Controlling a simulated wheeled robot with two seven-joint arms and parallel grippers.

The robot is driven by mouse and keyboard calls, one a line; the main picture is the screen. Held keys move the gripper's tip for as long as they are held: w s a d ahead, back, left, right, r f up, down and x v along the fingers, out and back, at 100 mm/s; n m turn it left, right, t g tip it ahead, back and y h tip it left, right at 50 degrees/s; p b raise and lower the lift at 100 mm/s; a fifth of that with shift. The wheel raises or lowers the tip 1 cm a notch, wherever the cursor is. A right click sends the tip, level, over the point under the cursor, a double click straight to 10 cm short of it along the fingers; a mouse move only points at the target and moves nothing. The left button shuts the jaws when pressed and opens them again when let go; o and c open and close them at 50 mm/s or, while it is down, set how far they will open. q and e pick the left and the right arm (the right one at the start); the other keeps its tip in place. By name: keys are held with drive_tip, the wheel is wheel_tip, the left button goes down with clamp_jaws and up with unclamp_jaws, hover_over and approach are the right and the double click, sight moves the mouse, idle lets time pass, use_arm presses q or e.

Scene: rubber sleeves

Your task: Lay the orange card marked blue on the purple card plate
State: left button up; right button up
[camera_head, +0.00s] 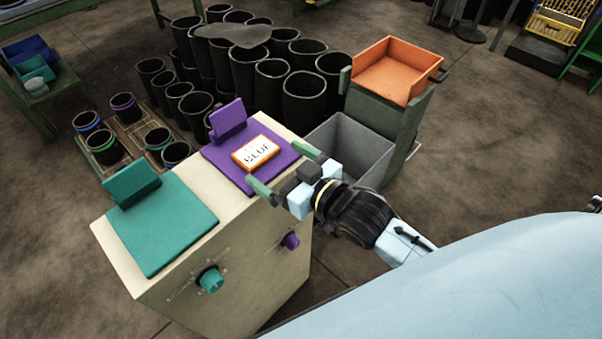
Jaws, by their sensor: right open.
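The orange card marked blue (257,153) has an orange rim and a white face with dark lettering. It lies on the purple card plate (221,158), towards its right part, near the upright purple back piece (228,119). My right gripper (284,168) is open, its two green-tipped fingers spread at the front right edge of the purple plate. The card lies just beyond the fingers, and I see no grip on it. My left gripper is not in view.
A teal plate (165,232) sits on the same cream cabinet (120,262), which has a teal knob (210,280) and a purple knob (291,241). A grey bin (350,148) and an orange tray (397,72) stand to the right. Black sleeves (304,98) stand behind.

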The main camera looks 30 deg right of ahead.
drive_tip(key=v, duration=0.6)
drive_tip(key=s+d+f+g+h, duration=0.1)
drive_tip(key=s+d+f+g, duration=0.1)
drive_tip(key=f, duration=0.9)
drive_tip(key=s+d+f+m+g+h, duration=0.1)
drive_tip(key=s+d+f+g+h, duration=0.15)
drive_tip(key=f, duration=0.85)
drive_tip(key=s+d+f+g+h, duration=0.1)
drive_tip(key=s+d+f+g, duration=0.15)
drive_tip(key=f, duration=0.85)
drive_tip(key=s+d+f+g, duration=0.1)
drive_tip(key=s+f+g, duration=0.2)
drive_tip(key=s+f, duration=0.6)
drive_tip(key=s+d+f+g+h, duration=0.1)
drive_tip(key=s+f+g, duration=0.3)
drive_tip(key=s, duration=1.2)
wheel_tip(320, 180, down, 5)
drive_tip(key=shift+d+r, duration=0.15)
drive_tip(key=shift+d, duration=0.1)
